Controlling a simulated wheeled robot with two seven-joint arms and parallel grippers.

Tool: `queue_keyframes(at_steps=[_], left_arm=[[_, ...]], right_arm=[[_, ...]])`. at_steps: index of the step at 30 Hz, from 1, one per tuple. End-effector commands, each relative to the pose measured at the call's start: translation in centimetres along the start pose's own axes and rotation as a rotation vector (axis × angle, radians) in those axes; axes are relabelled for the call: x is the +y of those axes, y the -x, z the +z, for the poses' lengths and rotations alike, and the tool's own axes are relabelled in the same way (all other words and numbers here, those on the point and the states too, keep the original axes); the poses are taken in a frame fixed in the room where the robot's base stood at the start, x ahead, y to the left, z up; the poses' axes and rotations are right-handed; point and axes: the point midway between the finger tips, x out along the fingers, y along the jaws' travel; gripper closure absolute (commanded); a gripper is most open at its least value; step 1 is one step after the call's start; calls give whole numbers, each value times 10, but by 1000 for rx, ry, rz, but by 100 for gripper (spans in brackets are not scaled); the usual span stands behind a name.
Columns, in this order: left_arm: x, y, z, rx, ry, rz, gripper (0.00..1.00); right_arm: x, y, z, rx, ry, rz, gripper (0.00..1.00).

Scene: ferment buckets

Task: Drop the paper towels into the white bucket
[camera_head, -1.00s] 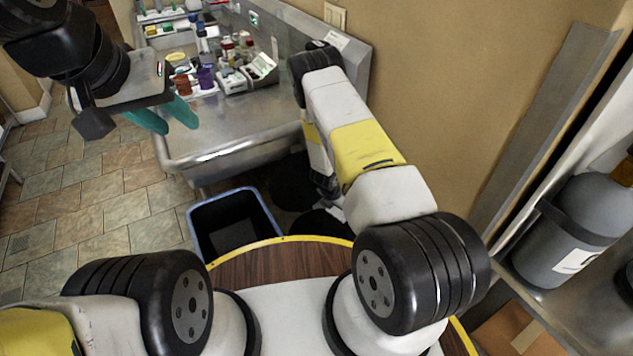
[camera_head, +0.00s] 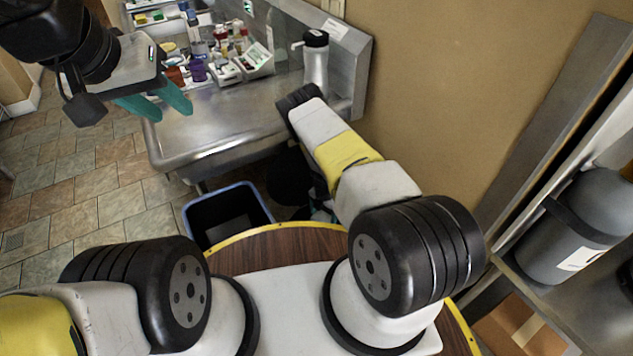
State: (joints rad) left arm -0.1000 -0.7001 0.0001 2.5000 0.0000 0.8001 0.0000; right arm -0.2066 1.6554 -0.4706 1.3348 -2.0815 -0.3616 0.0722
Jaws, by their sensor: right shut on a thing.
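My left gripper (camera_head: 171,119), with two teal fingers, hangs at the upper left in the head view, beside the front left of the metal counter. Its fingers are apart with nothing between them. My right arm reaches forward from the lower right, bends near the counter's right end and goes down behind itself. My right gripper is hidden there, so what it holds cannot be seen. I see no paper towels and no clearly white bucket. A dark bin (camera_head: 226,213) with a blue rim stands on the floor below the counter.
The metal counter (camera_head: 222,122) holds bottles and small boxes (camera_head: 225,70) at the back. A pale bottle with a black top (camera_head: 316,60) stands at its right end. A grey container (camera_head: 580,225) sits on a shelf at right. Tiled floor (camera_head: 75,215) is clear at left.

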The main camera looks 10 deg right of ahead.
Motion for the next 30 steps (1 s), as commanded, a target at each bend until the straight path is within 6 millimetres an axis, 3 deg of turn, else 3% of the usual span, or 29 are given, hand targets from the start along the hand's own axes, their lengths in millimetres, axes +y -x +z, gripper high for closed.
queue_keyframes(at_steps=[6, 29, 30], left_arm=[[0, 0, 0, 0, 0, 0, 64], [0, 0, 0, 0, 0, 0, 64], [0, 0, 0, 0, 0, 0, 64]], right_arm=[[0, -9, 0, 0, 0, 0, 52], [0, -9, 0, -1, 0, 0, 52], [0, -9, 0, -1, 0, 0, 16]])
